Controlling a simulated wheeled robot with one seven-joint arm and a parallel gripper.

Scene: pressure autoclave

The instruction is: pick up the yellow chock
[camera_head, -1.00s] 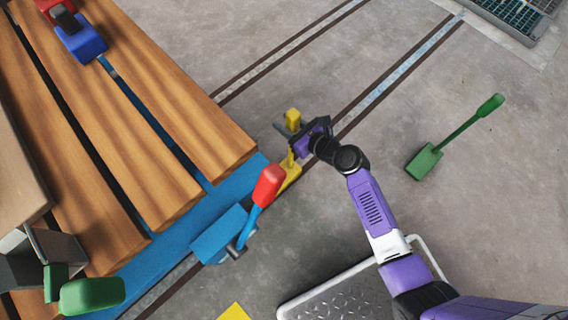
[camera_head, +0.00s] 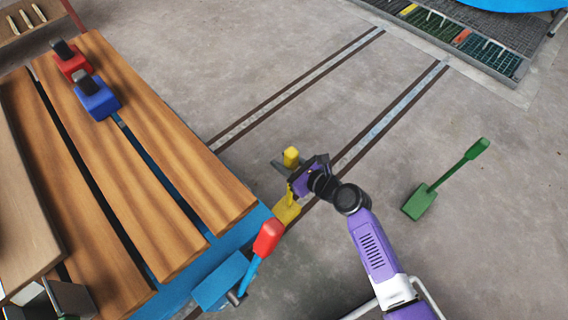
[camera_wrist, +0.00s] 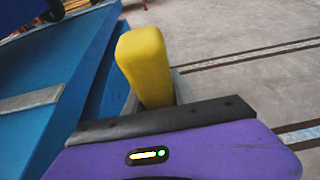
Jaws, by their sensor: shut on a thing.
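The yellow chock (camera_head: 286,210) is by the floor rails, just off the end of the blue-framed wooden platform. Its yellow upper end (camera_head: 291,157) sticks up past my gripper (camera_head: 294,176), which is shut on its upright part. In the wrist view the yellow block end (camera_wrist: 145,62) rises behind the dark edge of my gripper (camera_wrist: 165,115). My fingertips are mostly hidden there. I cannot tell whether the chock's base touches the floor.
A red-topped blue lever (camera_head: 262,245) stands close below the chock. A green chock (camera_head: 420,202) with a long handle lies on the floor to the right. Red (camera_head: 73,63) and blue (camera_head: 97,98) blocks sit on the wooden platform (camera_head: 150,140). Floor between rails is clear.

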